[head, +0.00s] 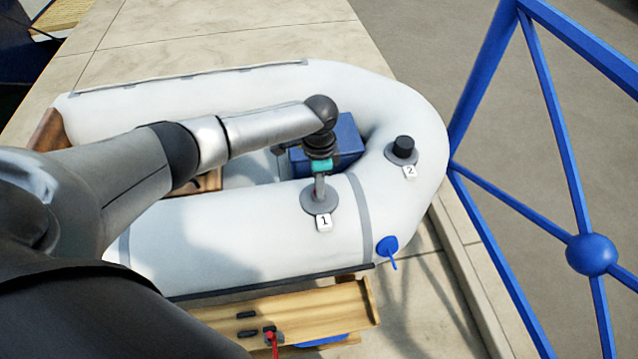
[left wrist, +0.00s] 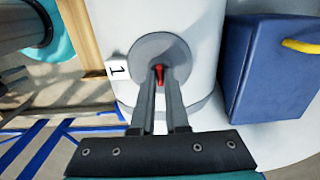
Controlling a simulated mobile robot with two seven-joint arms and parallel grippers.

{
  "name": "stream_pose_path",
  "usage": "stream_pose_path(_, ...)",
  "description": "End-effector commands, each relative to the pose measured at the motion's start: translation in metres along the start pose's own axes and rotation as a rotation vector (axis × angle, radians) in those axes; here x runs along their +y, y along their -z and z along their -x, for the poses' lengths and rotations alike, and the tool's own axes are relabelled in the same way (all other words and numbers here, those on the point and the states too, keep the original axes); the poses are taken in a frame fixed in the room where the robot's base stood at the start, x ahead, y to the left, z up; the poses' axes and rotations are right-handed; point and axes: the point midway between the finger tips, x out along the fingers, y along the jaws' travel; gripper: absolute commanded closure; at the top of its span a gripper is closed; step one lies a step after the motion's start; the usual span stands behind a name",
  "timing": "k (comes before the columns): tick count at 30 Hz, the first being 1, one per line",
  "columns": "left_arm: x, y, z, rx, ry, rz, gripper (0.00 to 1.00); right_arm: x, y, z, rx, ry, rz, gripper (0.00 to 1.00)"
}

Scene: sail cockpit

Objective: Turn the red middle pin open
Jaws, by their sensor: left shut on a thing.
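The red middle pin (left wrist: 159,71) stands in the centre of a round grey valve (left wrist: 150,48) on the white inflatable boat, beside a label marked 1. The same valve also shows in the head view (head: 311,203), where the pin is hidden by my gripper. My left gripper (left wrist: 160,84) reaches down over the valve and is shut on the pin, with one finger on each side. In the head view the left gripper (head: 319,192) points straight down at the valve. My right gripper is in neither view.
A second valve with a black cap (head: 403,147) is at the right, labelled 2. A blue box (left wrist: 262,70) sits inside the boat. A blue cap (head: 387,246) hangs on the boat's side. A wooden bench (head: 340,308) is in front; a blue railing (head: 490,75) stands at the right.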

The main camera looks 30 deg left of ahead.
Motion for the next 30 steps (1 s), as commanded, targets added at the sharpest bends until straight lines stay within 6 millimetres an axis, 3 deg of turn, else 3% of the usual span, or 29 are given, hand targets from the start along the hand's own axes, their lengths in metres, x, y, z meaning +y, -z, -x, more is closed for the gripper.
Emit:
stream_pose_path(14, 0.002, 0.0, 0.003, -0.002, -0.004, 0.113, 1.0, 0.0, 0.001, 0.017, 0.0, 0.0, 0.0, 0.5)
stream_pose_path(30, 0.002, 0.0, 0.003, -0.003, -0.005, 0.597, 1.0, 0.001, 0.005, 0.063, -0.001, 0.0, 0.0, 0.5)
